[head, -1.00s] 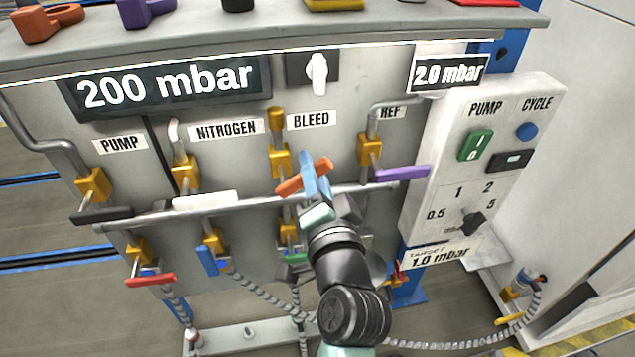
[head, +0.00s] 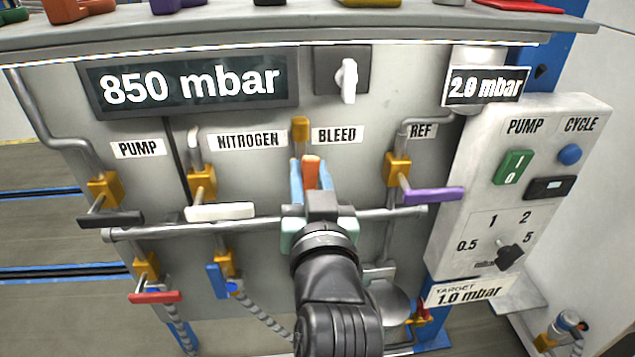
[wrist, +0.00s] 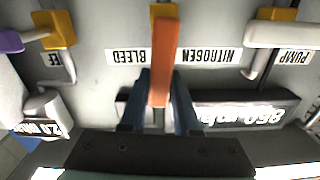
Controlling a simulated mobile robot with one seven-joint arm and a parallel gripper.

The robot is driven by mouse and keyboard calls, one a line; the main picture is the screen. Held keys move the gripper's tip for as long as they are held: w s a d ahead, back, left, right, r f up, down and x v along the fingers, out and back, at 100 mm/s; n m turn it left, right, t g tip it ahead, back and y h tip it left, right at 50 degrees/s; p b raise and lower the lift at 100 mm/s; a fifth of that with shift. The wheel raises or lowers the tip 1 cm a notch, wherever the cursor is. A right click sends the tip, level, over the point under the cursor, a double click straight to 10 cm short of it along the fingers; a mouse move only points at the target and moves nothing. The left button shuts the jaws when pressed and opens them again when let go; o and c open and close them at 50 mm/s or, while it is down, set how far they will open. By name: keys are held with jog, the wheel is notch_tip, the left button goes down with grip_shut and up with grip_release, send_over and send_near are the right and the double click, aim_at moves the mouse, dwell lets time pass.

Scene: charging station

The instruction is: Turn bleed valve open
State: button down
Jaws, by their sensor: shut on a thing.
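The bleed valve's orange handle (head: 312,172) sits below the BLEED label (head: 338,134) in the head view. It now points up and down, in line with its yellow valve body (head: 300,130). My gripper (head: 311,182) is shut on this handle, with a blue finger on each side of it. In the wrist view the orange handle (wrist: 162,62) runs between the two blue fingers of my gripper (wrist: 160,100). My gripper and wrist hide the lower part of the bleed valve in the head view. The large display (head: 190,86) reads 850 mbar.
The white nitrogen handle (head: 220,211) lies to the left and the purple REF handle (head: 433,195) to the right, both near my gripper. A horizontal pipe (head: 160,230) crosses behind. The control box (head: 520,190) stands at the right.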

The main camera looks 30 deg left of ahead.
jog(key=shift+s+a+n, duration=0.15)
jog(key=shift+a+n, duration=0.1)
jog(key=shift+n, duration=0.25)
jog(key=c, duration=0.6)
grip_release()
jog(key=shift+c, duration=0.2)
jog(key=shift+s+b, duration=0.15)
jog(key=shift+b, duration=0.15)
jog(key=p+v, duration=0.5)
jog(key=v, duration=0.7)
jog(key=shift+s+d, duration=0.25)
jog(key=shift+s, duration=0.05)
